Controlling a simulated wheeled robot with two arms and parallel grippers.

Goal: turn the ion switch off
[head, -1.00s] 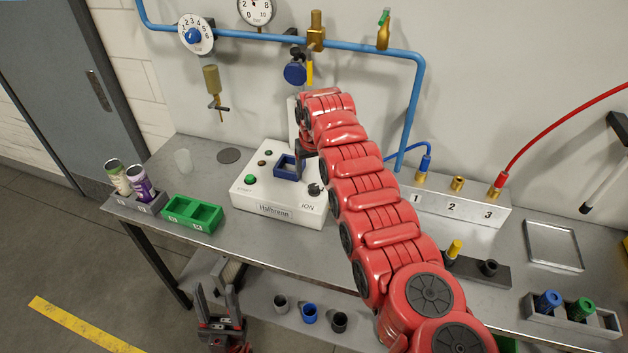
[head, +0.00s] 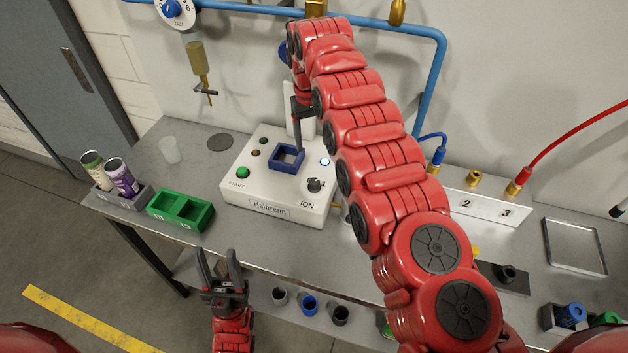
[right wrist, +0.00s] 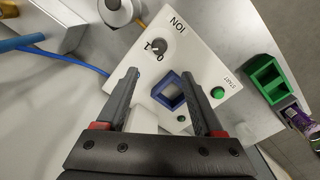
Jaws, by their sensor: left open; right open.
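The white Halbrenn box (head: 270,209) stands on the bench, with the dark ION knob (head: 315,185) on its front right. A lamp (head: 324,162) behind the knob glows bluish white. In the right wrist view the ION knob (right wrist: 160,45) lies beyond the fingertips, between I and 0 marks; which mark it points to is unclear. My right gripper (head: 301,138) points down over the box's back, open and empty, apart from the knob; its two spread fingers show in the right wrist view (right wrist: 162,75). My left gripper (head: 220,262) is open and empty, low before the bench.
A blue square frame (head: 287,167) and green START button (head: 243,173) are on the box. A green holder (head: 180,217) and a grey holder with two cans (head: 125,198) stand left. Blue pipe (head: 430,85) runs behind. My right arm crosses the bench's middle.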

